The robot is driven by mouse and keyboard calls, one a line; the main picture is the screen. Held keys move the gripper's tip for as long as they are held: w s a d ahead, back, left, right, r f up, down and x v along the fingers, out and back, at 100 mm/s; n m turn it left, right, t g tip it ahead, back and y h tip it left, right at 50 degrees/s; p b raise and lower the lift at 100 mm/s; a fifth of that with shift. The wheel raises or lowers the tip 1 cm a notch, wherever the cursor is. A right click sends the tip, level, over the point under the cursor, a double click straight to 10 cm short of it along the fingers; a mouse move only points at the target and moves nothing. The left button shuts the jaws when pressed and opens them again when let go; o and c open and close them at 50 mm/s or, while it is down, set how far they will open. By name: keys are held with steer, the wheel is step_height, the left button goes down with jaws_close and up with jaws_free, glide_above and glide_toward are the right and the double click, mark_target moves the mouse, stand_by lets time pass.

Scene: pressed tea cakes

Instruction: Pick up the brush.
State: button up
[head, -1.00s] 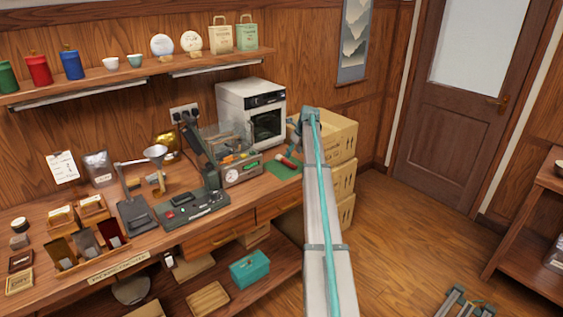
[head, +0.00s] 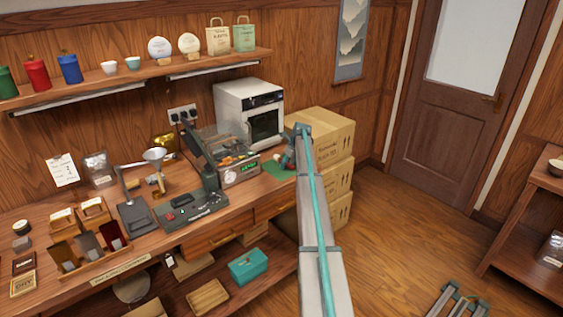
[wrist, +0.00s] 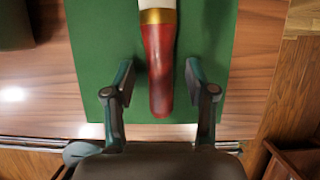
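The brush (wrist: 160,62) lies on a green mat (wrist: 100,40) in the wrist view. It has a red handle, a gold band and a pale part that runs out of the top of the picture. My gripper (wrist: 160,88) is open, with one finger on each side of the handle and a gap on both sides. I cannot tell how far the fingertips are above the mat. In the head view my gripper (head: 288,160) is over the green mat (head: 272,168) at the right end of the bench, and it hides the brush there.
The bench edge (wrist: 50,140) runs close below the mat.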

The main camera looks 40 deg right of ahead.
jaws_close()
